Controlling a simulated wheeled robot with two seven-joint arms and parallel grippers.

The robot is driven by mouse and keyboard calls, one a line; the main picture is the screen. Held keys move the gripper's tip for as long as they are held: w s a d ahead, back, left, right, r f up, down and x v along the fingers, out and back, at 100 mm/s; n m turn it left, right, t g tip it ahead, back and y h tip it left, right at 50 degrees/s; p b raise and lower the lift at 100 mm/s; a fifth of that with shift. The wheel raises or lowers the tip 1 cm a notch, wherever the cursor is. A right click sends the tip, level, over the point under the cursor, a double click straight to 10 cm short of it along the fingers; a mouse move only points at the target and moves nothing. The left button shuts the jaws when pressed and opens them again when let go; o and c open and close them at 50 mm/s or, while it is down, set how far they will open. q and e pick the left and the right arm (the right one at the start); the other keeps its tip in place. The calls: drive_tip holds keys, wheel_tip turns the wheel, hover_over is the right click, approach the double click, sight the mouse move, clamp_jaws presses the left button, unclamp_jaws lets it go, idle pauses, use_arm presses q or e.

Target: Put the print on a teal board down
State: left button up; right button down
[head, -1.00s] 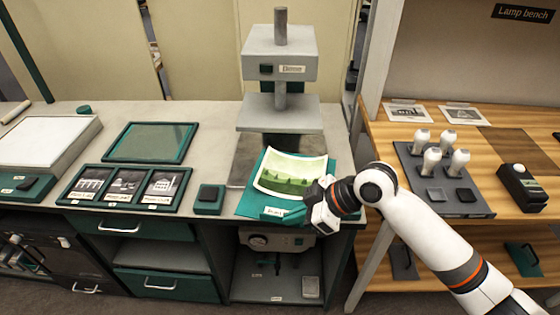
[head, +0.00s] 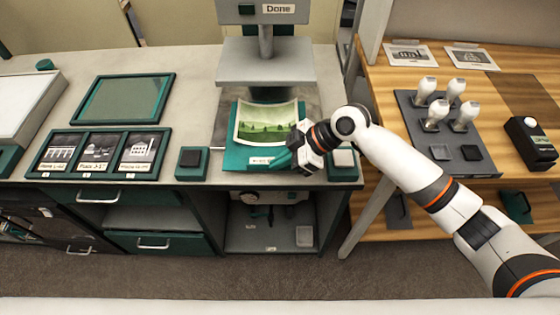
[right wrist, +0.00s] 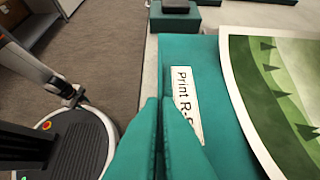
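The teal board (head: 238,155) carries a green landscape print (head: 265,124) with a slightly curled pale border. It lies level over the grey base of the press stand; I cannot tell whether it rests fully on it. My right gripper (head: 284,158) is at the board's front edge, beside its label. In the right wrist view, the teal fingers (right wrist: 163,130) are close together at the edge of the board (right wrist: 203,75), one overlapping the label, with the print (right wrist: 275,90) to the right. The fingers look shut on the edge. My left gripper is out of view.
The press head and plate (head: 266,62) stand above the board's back. A teal block with a black top (head: 193,162) sits left of it, a white-topped one (head: 342,163) right. A framed row of photos (head: 98,152) lies farther left. The counter's front edge is close.

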drive_tip(key=shift+f, duration=0.6)
drive_tip(key=c, duration=1.6)
unclamp_jaws()
drive_tip(key=shift+c, duration=0.2)
drive_tip(key=v, duration=1.2)
